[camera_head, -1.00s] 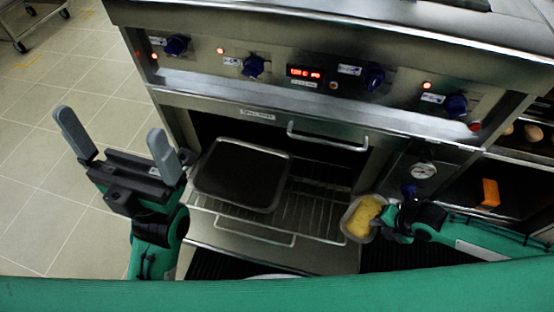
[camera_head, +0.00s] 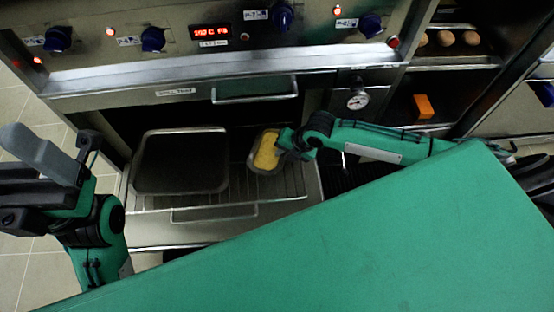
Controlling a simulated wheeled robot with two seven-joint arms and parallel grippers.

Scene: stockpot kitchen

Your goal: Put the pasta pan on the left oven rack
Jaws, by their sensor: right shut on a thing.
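The pasta pan (camera_head: 264,154) is a small metal pan with yellow contents. My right gripper (camera_head: 283,146) is shut on its right side. The pan is over the right part of the wire oven rack (camera_head: 283,187), close to the right edge of a dark tray (camera_head: 181,162) that sits on the rack's left part. I cannot tell whether the pan touches the rack. My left gripper (camera_head: 50,148) is open and empty at the left, away from the oven. The green foreground surface covers the lower right of the view.
The oven's control panel with blue knobs (camera_head: 153,39) runs above the opening. A gauge (camera_head: 358,99) and an orange block (camera_head: 424,106) are to the right, with several round brown items (camera_head: 445,38) on a shelf.

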